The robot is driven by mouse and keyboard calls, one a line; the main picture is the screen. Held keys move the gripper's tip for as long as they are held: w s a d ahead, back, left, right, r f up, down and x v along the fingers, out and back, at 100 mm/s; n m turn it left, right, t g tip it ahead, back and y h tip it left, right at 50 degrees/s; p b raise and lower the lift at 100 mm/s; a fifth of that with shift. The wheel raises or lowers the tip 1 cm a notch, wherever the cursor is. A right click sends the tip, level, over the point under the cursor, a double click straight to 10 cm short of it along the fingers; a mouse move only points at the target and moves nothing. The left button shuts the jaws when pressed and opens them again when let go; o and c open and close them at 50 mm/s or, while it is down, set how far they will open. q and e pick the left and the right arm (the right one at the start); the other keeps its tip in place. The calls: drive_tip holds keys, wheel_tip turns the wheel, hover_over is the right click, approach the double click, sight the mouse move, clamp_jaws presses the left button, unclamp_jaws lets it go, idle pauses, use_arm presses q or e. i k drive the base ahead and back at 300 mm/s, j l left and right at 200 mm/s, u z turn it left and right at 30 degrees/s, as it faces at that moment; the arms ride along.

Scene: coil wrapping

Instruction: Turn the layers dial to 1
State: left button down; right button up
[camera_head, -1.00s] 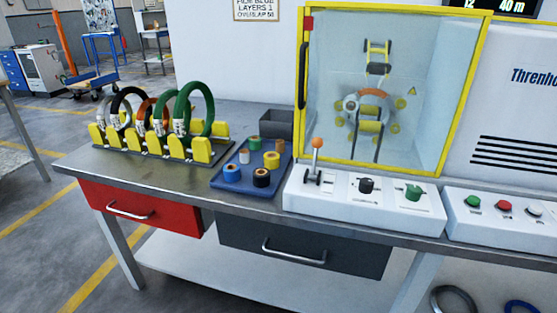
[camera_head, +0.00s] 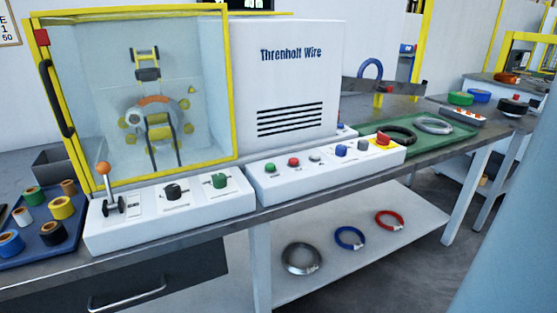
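A white control panel (camera_head: 130,232) sits at the table's front edge below the glass cabinet. It carries a black dial (camera_head: 173,191) and a green dial (camera_head: 219,181), with a lever with an orange ball (camera_head: 104,170) to their left. A second white panel (camera_head: 290,187) to the right has green, red and white buttons, a blue knob (camera_head: 341,150) and a red-and-yellow control (camera_head: 383,139). The labels are too small to read, so I cannot tell which dial is for layers or where it points. Neither of my grippers is in view.
The yellow-framed cabinet (camera_head: 233,90) stands behind the dials. A blue tray (camera_head: 75,252) with tape rolls lies at the left. A green tray (camera_head: 440,146) with coils lies at the right. Coils rest on the lower shelf. A large pale blue shape (camera_head: 510,230) blocks the lower right.

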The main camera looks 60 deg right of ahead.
sight(341, 151)
drive_tip(key=z, duration=2.1)
